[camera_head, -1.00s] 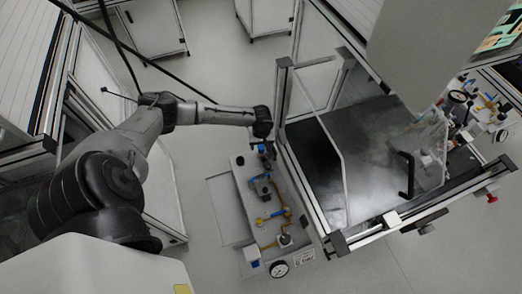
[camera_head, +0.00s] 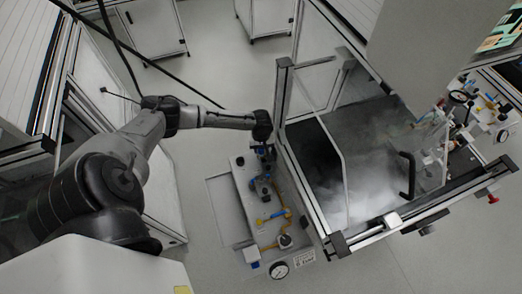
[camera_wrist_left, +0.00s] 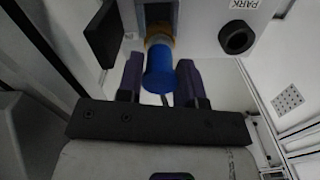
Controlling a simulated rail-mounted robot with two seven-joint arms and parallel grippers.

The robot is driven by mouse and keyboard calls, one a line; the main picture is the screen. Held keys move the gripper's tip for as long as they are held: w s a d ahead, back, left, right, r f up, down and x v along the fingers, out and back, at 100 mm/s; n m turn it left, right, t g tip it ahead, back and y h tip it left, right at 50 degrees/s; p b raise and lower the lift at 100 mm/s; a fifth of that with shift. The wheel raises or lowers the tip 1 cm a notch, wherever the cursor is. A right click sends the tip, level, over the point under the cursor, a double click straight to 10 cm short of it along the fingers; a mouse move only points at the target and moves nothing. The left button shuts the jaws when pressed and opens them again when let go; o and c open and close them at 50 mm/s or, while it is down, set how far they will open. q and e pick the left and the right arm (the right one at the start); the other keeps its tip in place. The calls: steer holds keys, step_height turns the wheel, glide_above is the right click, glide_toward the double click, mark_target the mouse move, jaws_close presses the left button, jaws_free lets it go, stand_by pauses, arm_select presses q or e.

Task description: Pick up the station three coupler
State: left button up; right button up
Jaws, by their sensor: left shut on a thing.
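A blue cylindrical coupler (camera_wrist_left: 158,72) with an orange-yellow ring at its far end sits between the two dark fingers of my left gripper (camera_wrist_left: 159,82) in the left wrist view. The gripper is shut on it. The coupler's far end points at a dark recess in a pale panel, and I cannot tell whether it is still seated there. In the head view my left gripper (camera_head: 262,146) is at the top end of the pale fitting panel (camera_head: 243,192), and the coupler is too small to make out there. My right gripper is not in view.
The panel carries brass-coloured pipework (camera_head: 284,217), small fittings and a round gauge (camera_head: 278,269). A framed glass enclosure (camera_head: 345,160) with white haze inside stands close on the right. A PARK label (camera_wrist_left: 243,4) and a black round knob (camera_wrist_left: 236,38) are near the gripper.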

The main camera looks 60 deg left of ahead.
arm_select(q)
steer(key=shift+c, duration=0.5)
steer(key=shift+r, duration=0.5)
steer(key=r, duration=0.1)
steer(key=s+r+p, duration=0.1)
steer(key=shift+a+r, duration=0.1)
steer(key=shift+r, duration=0.2)
steer(key=s+a+p, duration=0.1)
steer(key=s+p, duration=0.1)
steer(key=s, duration=0.6)
steer(key=s+a+r+p, duration=0.1)
steer(key=s+p, duration=0.1)
steer(key=s, duration=0.6)
steer(key=shift+s+a+r+p, duration=0.2)
steer(key=shift+s+a+p, duration=0.1)
steer(key=shift+s, duration=0.1)
steer(key=shift+w, duration=0.1)
